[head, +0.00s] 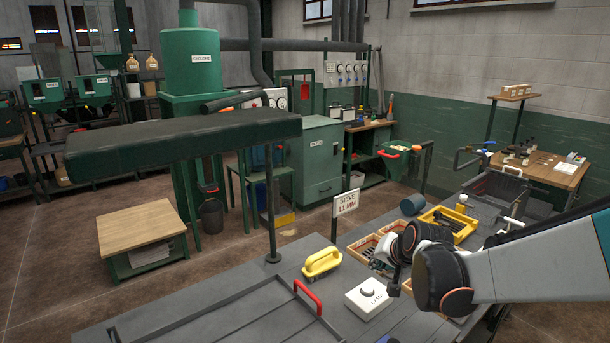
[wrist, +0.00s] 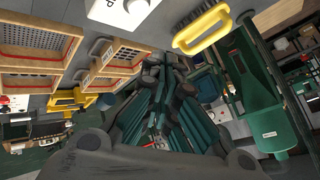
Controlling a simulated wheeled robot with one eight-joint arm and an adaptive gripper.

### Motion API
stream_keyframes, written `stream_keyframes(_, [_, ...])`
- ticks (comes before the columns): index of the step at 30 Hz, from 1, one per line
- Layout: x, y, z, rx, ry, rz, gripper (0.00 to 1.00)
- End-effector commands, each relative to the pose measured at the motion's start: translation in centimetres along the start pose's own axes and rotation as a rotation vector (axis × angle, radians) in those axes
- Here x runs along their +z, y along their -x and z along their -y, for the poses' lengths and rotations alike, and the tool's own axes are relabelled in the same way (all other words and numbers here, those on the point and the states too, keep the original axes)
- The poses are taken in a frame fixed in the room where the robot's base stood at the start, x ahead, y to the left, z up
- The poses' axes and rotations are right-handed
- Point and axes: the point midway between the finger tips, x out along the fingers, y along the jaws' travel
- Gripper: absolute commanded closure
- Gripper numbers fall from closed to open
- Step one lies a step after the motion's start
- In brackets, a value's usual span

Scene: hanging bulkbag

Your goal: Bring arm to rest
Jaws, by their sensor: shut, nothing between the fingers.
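My arm reaches in from the right edge of the head view, its white and black links over the right part of the grey bench (head: 235,300). My gripper (head: 379,266) is partly hidden by my own wrist and hangs near the wooden-framed sieve trays (head: 362,249). In the wrist view my gripper (wrist: 165,66) fills the middle, its dark fingers together with nothing held. The wooden trays (wrist: 40,45) show at upper left there.
A white box with a knob (head: 369,297), a yellow-handled block (head: 322,262) and a sieve sign (head: 346,203) stand near my gripper. A yellow crate (head: 448,224) and blue-grey cylinder (head: 413,204) lie behind. A dark overhead beam (head: 180,138) spans the left.

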Motion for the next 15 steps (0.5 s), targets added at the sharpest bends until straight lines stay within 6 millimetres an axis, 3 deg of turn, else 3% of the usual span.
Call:
stream_keyframes(3, [1.3, 4.1, 0.3, 0.019, 0.063, 0.010, 1.00])
stream_keyframes(15, [7.1, 15.2, -0.9, 0.085, 0.276, 0.048, 1.00])
